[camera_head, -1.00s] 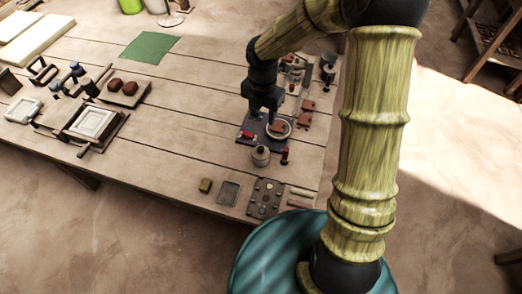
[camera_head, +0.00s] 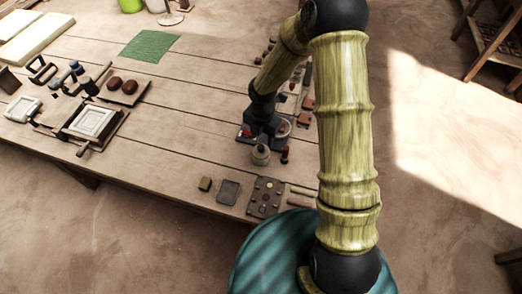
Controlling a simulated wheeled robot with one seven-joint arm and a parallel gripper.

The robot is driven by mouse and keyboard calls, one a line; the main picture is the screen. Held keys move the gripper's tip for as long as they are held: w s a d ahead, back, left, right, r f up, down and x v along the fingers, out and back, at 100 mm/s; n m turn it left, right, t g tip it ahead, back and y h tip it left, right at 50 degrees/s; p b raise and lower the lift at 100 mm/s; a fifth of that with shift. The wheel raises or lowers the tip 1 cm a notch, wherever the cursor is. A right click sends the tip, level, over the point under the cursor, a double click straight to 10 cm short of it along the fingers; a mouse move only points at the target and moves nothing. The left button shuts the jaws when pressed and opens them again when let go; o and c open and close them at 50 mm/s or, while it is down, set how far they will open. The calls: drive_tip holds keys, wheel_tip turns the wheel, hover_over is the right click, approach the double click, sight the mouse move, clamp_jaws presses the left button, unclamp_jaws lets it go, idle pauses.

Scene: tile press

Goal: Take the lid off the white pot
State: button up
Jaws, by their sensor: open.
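The white pot (camera_head: 260,158) is small and pale and stands near the front right part of the wooden table. A small knob shows on its top, so its lid appears to be on. My gripper (camera_head: 258,138) is dark and points down just behind and above the pot, with its fingers apart. It holds nothing that I can see. Whether the fingertips touch the lid cannot be told at this size.
A dark tray (camera_head: 242,132) with small red items lies under my gripper. A red-topped bottle (camera_head: 285,155) stands right of the pot. A perforated dark plate (camera_head: 265,198), a grey tile (camera_head: 229,192) and an olive block (camera_head: 205,184) lie in front. The table's middle (camera_head: 180,120) is clear.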

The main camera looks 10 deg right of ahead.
sight(261, 147)
drive_tip(key=shift+f, duration=0.1)
drive_tip(key=f, duration=0.5)
drive_tip(key=shift+a, duration=0.2)
idle(0.4)
clamp_jaws()
drive_tip(key=shift+r, duration=0.1)
wheel_tip(261, 147, up, 10)
idle(0.5)
idle(0.4)
